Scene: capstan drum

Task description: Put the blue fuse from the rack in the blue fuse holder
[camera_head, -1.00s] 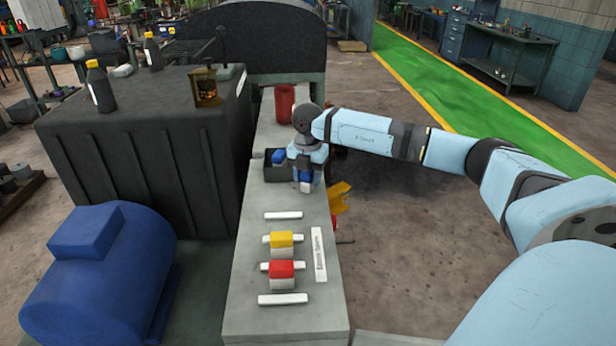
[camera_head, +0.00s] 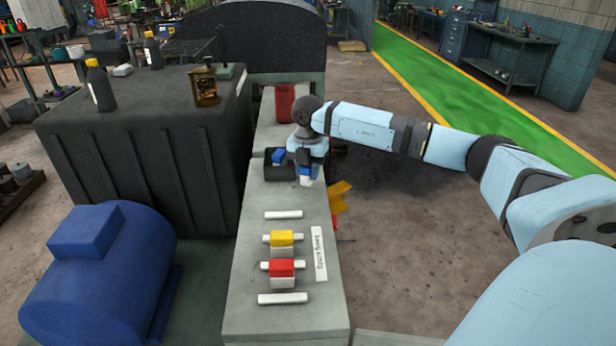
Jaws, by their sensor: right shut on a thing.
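My right gripper (camera_head: 306,177) points down over the bench, beside the front right of the dark rack (camera_head: 275,178). It is shut on a small blue and white piece, the blue fuse (camera_head: 305,172), whose white end shows below the jaws. Another blue piece (camera_head: 278,156) sits in the rack. Nearer on the bench, a yellow fuse (camera_head: 282,238) and a red fuse (camera_head: 282,266) sit in a row between white bars (camera_head: 283,214). I cannot tell which holder is the blue one. My left gripper is not in view.
The grey bench top (camera_head: 262,195) is bare between rack and row. A white label plate (camera_head: 320,254) lies right of the row. A red cylinder (camera_head: 285,104) stands behind the rack. A large dark tank (camera_head: 150,150) and a blue motor (camera_head: 105,270) stand left.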

